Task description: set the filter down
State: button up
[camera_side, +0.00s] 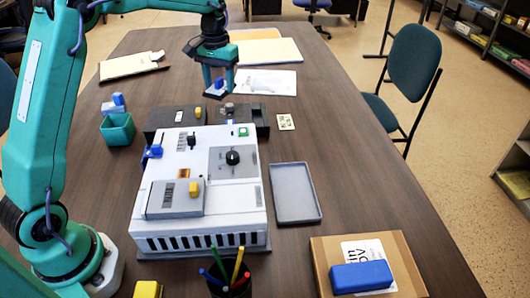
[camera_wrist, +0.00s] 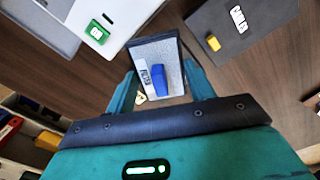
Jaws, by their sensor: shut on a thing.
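The filter (camera_wrist: 168,50) is a grey speckled panel with a dark frame, a blue tab and a printed label. My gripper (camera_wrist: 160,85) is shut on it, with a teal finger at each side. In the side view my gripper (camera_side: 219,88) hangs behind the white machine (camera_side: 225,140), above the right part of a dark tray (camera_side: 262,118). The filter is mostly hidden there by the fingers; its blue tab shows. I cannot tell whether its lower edge touches anything.
A shallow grey tray (camera_side: 296,194) lies empty right of the machine. A teal cup (camera_side: 118,130), a pen cup (camera_side: 230,284) and a cardboard box (camera_side: 405,275) stand nearby. The table's right side is mostly clear.

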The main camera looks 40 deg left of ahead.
jog(key=w+a+f+n, duration=0.35)
jog(key=w+a, duration=0.35)
jog(key=a, duration=0.4)
jog(key=n, duration=0.3)
send_near(196, 100)
jog(key=shift+m, duration=0.25)
jog(key=s+d, duration=0.1)
jog(key=s+d+r, duration=0.1)
jog(key=d, duration=0.1)
jog(key=s+d, duration=0.1)
jog(key=shift+s+d+r, duration=0.25)
jog(key=shift+r, duration=0.15)
jog(key=shift+f, duration=0.1)
jog(key=shift+f, duration=3.9)
jog(key=shift+f, duration=0.15)
jog(key=o, duration=1.1)
